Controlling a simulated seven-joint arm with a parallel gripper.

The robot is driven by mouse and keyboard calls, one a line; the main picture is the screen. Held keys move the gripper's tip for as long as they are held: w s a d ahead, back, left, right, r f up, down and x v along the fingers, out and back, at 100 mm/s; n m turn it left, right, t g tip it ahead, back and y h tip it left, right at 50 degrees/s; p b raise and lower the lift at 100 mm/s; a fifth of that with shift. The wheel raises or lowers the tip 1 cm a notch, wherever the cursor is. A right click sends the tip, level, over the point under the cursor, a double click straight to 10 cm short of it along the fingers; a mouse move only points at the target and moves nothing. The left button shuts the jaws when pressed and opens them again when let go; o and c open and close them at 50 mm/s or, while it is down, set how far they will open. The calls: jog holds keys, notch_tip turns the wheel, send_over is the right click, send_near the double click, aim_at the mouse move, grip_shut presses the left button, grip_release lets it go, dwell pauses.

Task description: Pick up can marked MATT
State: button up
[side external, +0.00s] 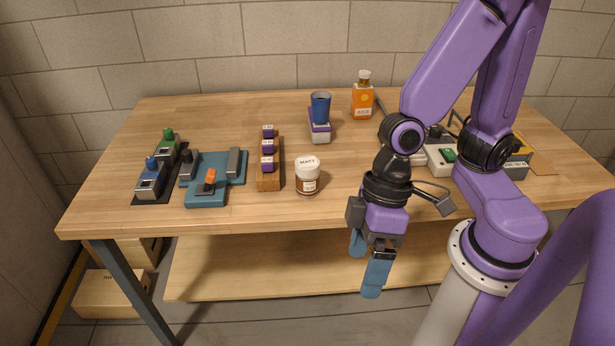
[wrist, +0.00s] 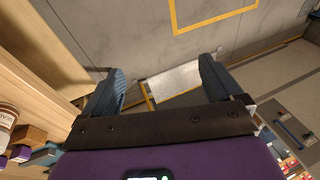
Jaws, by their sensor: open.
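The can marked MATT (side external: 307,180) is a small brown jar with a white lid that bears the word MATT. It stands upright near the front edge of the table, in the middle of the side view. In the wrist view a jar (wrist: 7,117) is cut off at the left edge. My gripper (side external: 366,268) hangs fingers-down in front of the table edge, right of the jar and apart from it. Its blue fingers are spread with nothing between them, as the wrist view also shows (wrist: 160,85).
A wooden rack (side external: 269,165) with purple-topped pieces stands just left of the jar. A blue cup (side external: 320,108) and an orange juice bottle (side external: 363,97) stand behind. Teal (side external: 210,180) and black (side external: 160,175) fixtures lie at left. Bare tabletop (side external: 345,160) lies right of the jar.

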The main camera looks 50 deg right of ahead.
jog(key=w+a+f+m+t, duration=0.3)
jog(key=w+a+f+m, duration=0.15)
jog(key=a+f, duration=0.2)
jog(key=m+t+h, duration=1)
jog(key=t+h, duration=0.3)
jog(key=t, duration=0.1)
send_near(312, 182)
jog(key=x, duration=0.6)
jog(key=shift+w+a+f, duration=0.1)
jog(key=shift+a+f, duration=0.05)
jog(key=shift+f, duration=0.15)
jog(key=x, duration=0.4)
jog(key=shift+d+r, duration=0.25)
jog(key=shift+w+d, duration=0.2)
jog(key=shift+w, duration=0.3)
jog(key=c, duration=1.3)
